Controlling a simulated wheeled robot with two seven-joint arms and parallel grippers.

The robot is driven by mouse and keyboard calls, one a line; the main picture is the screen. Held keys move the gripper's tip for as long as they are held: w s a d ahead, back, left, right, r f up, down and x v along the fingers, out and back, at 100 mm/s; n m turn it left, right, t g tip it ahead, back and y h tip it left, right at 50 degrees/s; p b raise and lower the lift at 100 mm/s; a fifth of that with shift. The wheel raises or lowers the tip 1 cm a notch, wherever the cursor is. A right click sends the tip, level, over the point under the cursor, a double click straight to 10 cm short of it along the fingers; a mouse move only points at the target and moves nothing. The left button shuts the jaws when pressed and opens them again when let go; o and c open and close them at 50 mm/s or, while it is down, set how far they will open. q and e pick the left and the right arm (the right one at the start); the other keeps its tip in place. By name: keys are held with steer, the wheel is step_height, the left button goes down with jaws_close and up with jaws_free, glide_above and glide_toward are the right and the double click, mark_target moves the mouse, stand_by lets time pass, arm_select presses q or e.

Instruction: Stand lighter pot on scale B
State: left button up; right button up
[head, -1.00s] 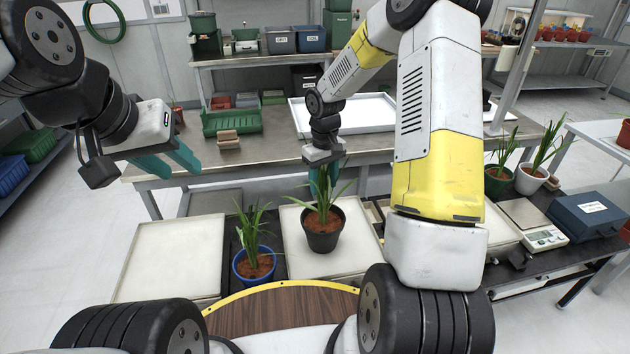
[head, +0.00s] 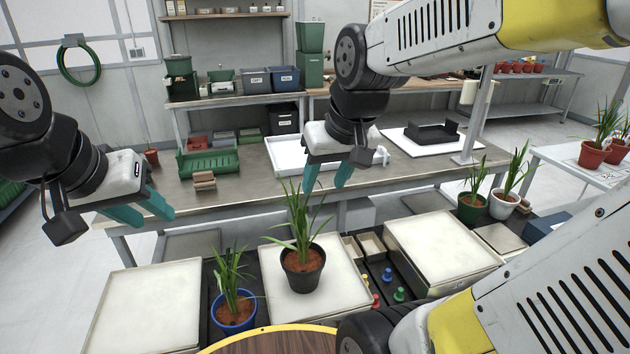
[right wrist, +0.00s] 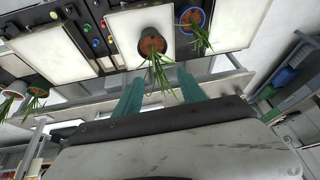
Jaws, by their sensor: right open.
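A black pot with a leafy plant (head: 302,277) stands upright on the middle pale square plate (head: 345,298). A blue pot with a plant (head: 234,312) stands left of that plate on the dark bench. My right gripper (head: 326,188) is open and empty, above and behind the black pot and apart from it. In the right wrist view the black pot (right wrist: 152,44) and the blue pot (right wrist: 192,18) lie beyond its spread fingers (right wrist: 160,88). My left gripper (head: 150,212) is at the left, open and empty. I can read no scale letters.
Pale square plates lie at left (head: 140,310) and right (head: 445,255). Colored knobbed pieces (head: 388,276) sit in a dark tray between plates. A green pot (head: 470,208) and white pot (head: 503,204) stand at right. Behind is a workbench with a white tray (head: 290,152).

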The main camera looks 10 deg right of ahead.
steer(key=shift+m+t+y, duration=0.4)
steer(key=shift+t+y, duration=0.1)
steer(key=shift+t, duration=0.1)
steer(key=s, duration=0.3)
steer(key=s+r, duration=0.1)
steer(key=s, duration=0.1)
steer(key=shift+a, duration=0.35)
